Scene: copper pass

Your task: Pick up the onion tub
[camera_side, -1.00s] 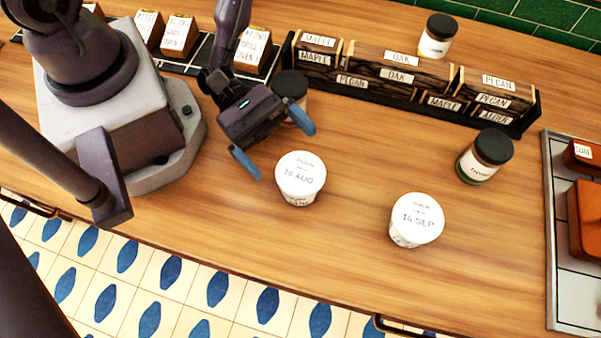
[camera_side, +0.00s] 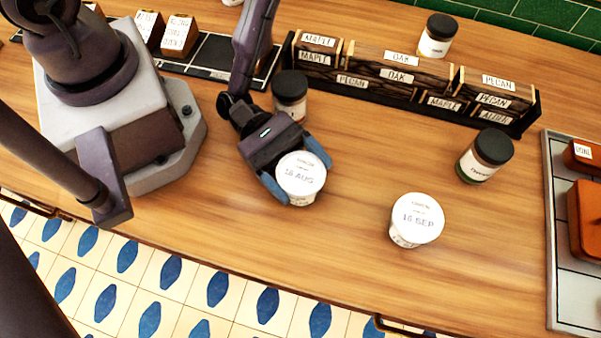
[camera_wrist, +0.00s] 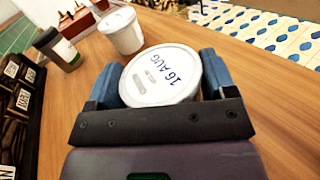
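Two white tubs with white lids stand upright on the wooden counter. The tub marked 16 AUG (camera_side: 301,176) is near the middle; it also shows large in the wrist view (camera_wrist: 160,75). The tub marked 16 SEP (camera_side: 417,218) stands to its right, and shows behind it in the wrist view (camera_wrist: 122,30). The small line above each date is too blurred to tell which is onion. My gripper (camera_side: 300,178) is down around the 16 AUG tub, one blue finger on each side, close to its wall. I cannot tell whether the fingers press on it.
A dark-lidded jar (camera_side: 290,95) stands just behind my gripper. Another dark-lidded jar (camera_side: 485,157) is at the right, and a third (camera_side: 437,37) is behind the labelled wood rack (camera_side: 400,75). A metal tray (camera_side: 570,290) lies at the right edge. The front counter is clear.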

